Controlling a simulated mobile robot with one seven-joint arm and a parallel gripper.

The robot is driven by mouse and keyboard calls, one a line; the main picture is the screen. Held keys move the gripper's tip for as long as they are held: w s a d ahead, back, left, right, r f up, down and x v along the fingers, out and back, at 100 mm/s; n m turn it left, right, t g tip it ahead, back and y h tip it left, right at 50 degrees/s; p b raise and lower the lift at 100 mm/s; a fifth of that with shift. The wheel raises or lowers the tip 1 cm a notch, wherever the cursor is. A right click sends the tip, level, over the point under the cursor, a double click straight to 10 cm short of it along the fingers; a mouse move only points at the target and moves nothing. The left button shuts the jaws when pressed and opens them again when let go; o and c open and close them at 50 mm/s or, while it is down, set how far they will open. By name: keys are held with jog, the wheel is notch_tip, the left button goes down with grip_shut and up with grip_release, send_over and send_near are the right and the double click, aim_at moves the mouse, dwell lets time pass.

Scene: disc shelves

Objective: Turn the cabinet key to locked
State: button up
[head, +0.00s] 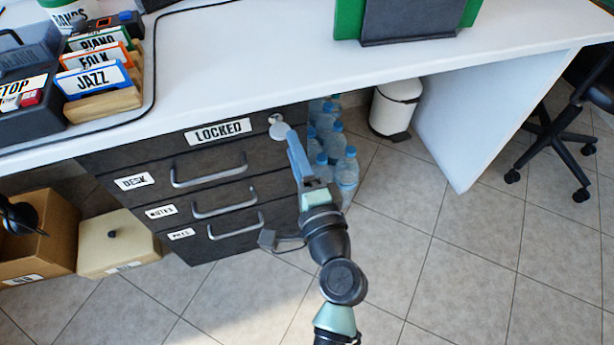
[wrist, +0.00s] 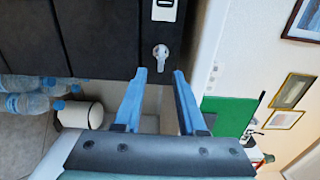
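The dark drawer cabinet (head: 200,160) stands under the white desk, with a "LOCKED" label (head: 218,131) on its top panel. The pale metal key (head: 277,122) sits in the lock to the right of that label. In the wrist view the key (wrist: 161,55) is just beyond my fingertips, roughly between them. My gripper (head: 289,134) reaches up to the cabinet's upper right corner. In the wrist view my gripper (wrist: 159,73) is open, its two blue fingers apart with nothing between them. Whether the fingertips touch the key I cannot tell.
Water bottles (head: 335,155) stand right of the cabinet, beside a white bin (head: 396,107). The desktop (head: 270,50) overhangs the cabinet close above the key. Drawer handles (head: 210,172) stick out below. The tiled floor (head: 450,270) is clear at the front right.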

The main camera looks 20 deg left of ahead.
jog(key=v, duration=0.7)
jog(key=shift+s+d, duration=0.2)
jog(key=shift+s, duration=0.15)
jog(key=w+d+r+n+t+h+p, duration=0.15)
jog(key=w+r+n, duration=0.3)
jog(key=r, duration=0.85)
jog(key=w+d+r+n+t+h+b, duration=0.1)
jog(key=w+r+n+t, duration=0.3)
jog(key=r, duration=1)
jog(key=s+d+r+n+t+h, duration=0.1)
jog(key=s+d+r+t+h, duration=0.2)
jog(key=r, duration=0.5)
jog(key=s+d+r+n+t+h, duration=0.1)
jog(key=s+r+t+h, duration=0.1)
jog(key=s+r, duration=0.45)
jog(key=s+d+r+n+t+h, duration=0.1)
jog(key=s+d+r+t+h, duration=0.15)
jog(key=r, duration=0.75)
notch_tip(320, 180, up, 37)
jog(key=w+p, duration=0.1)
jog(key=p, duration=3.8)
jog(key=shift+a+g, duration=0.3)
jog(key=shift+a, duration=0.15)
